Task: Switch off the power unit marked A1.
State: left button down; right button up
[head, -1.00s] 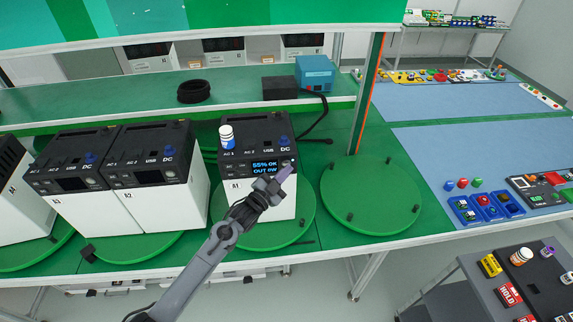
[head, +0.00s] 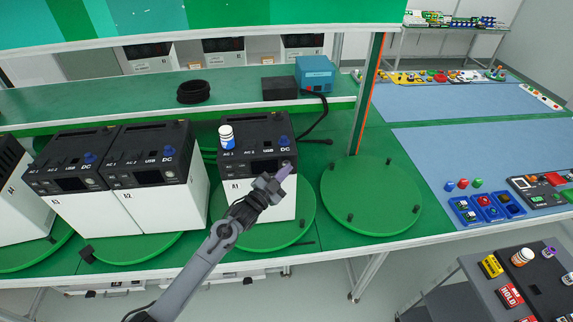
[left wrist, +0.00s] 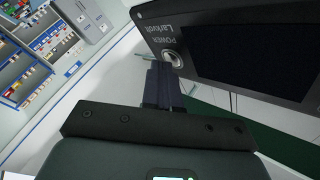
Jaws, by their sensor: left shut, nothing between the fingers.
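The power unit (head: 284,206) with a small label that looks like A1 or R1 stands on a green turntable disc (head: 230,237). Its display (head: 262,167) is dark, and the screen (left wrist: 250,50) is also black in the left wrist view. My left gripper (head: 285,173) is shut and empty at the upper right of the unit's front. In the left wrist view its fingertips (left wrist: 160,70) are right at the round POWER button (left wrist: 173,58); I cannot tell whether they touch it. My right gripper is not in view.
A white-and-blue bottle (head: 226,138) stands on top of the unit. Two similar units (head: 165,205) stand together to the left, with another at the left edge. An empty green disc (head: 372,195) is at the right. A blue box (head: 314,74) sits on the shelf behind.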

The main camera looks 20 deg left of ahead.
pick_arm(q)
jog(key=shift+s+d+p, duration=0.35)
jog(key=shift+s+p, duration=0.15)
jog(key=shift+s, duration=0.1)
jog(key=s+p, duration=0.1)
jog(key=s+d+p, duration=0.1)
jog(key=s, duration=0.1)
jog(key=s+d+p, duration=0.1)
jog(key=shift+s+d+p, duration=0.2)
jog(key=shift+s+p, duration=0.05)
jog(key=shift+p, duration=0.1)
dwell(0.6)
